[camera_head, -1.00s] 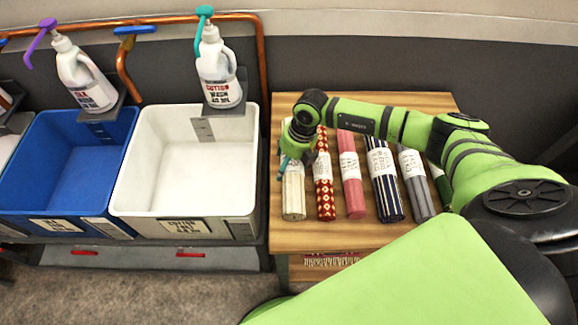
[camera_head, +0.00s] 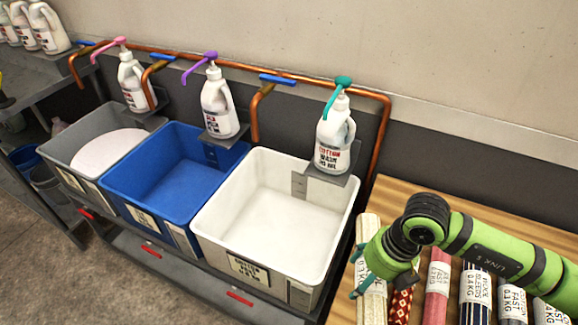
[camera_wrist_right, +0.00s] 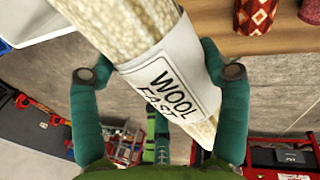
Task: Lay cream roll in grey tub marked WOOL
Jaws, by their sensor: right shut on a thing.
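The cream roll (camera_head: 368,228) is at the left end of the row of rolls, at the wooden table's left edge. My right gripper (camera_head: 362,272) is shut on it; I cannot tell if it is clear of the table. In the right wrist view the cream roll (camera_wrist_right: 125,30) runs between the teal fingers of my right gripper (camera_wrist_right: 163,75), and its white band reads WOOL FAST. The grey tub (camera_head: 62,158) stands at the far left of the tub row, with a pale pinkish-white surface inside. Its marking is not legible. My left gripper is out of view.
A blue tub (camera_head: 122,187) and a white tub (camera_head: 225,240) stand between the grey tub and the table (camera_head: 400,190). Soap bottles, such as the COTTON bottle (camera_head: 333,140), and copper pipes (camera_head: 378,135) rise behind the tubs. Several other rolls lie right of the cream one.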

